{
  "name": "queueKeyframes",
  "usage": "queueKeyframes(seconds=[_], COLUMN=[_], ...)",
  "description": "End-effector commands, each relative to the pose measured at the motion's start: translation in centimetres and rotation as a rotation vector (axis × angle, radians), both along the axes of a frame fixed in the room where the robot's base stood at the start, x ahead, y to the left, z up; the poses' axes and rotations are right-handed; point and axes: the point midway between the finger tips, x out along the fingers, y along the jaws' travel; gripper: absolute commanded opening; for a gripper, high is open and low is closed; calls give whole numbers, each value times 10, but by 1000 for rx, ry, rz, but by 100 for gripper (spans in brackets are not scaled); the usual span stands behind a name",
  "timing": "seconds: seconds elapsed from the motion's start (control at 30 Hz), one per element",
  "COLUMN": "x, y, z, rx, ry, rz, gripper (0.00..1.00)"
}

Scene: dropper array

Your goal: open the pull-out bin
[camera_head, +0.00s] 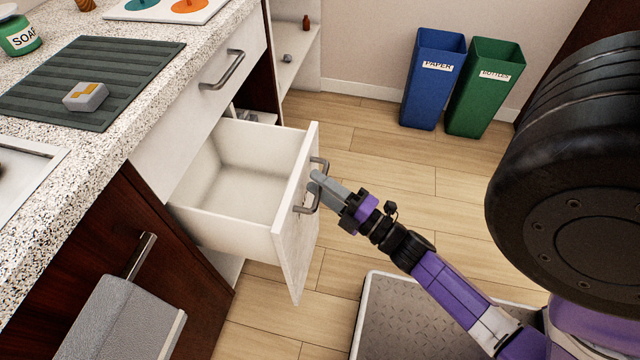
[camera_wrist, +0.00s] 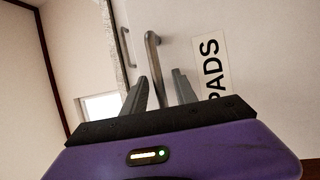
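A white drawer (camera_head: 240,172) stands pulled out from the counter, and its inside looks empty. I cannot tell for certain whether it is the pull-out bin. Its front panel (camera_head: 295,235) carries a grey bar handle (camera_head: 314,187), which also shows in the wrist view (camera_wrist: 152,55). A label reading PADS (camera_wrist: 210,75) is on the panel. My gripper (camera_head: 316,183) is at this handle. In the wrist view, its two fingers (camera_wrist: 160,88) stand apart on either side of the bar, with a gap visible beside the right finger.
A closed drawer with a grey handle (camera_head: 222,70) is above the open one. A dark cabinet front (camera_head: 185,265) with a handle and hanging grey cloth (camera_head: 122,315) is at lower left. Blue PAPER (camera_head: 432,90) and green (camera_head: 482,100) bins stand by the wall. Floor between is clear.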

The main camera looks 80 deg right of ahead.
Motion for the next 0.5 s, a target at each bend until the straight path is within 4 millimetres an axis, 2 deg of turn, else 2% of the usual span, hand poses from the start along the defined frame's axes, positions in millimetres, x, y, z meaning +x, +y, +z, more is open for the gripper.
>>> queueKeyframes(seconds=[0.17, 0.5], x=[-4, -52], y=[1, 19], z=[-1, -10], rx=[1, 1], ry=[1, 3], rz=[-1, -2], gripper=[34, 34])
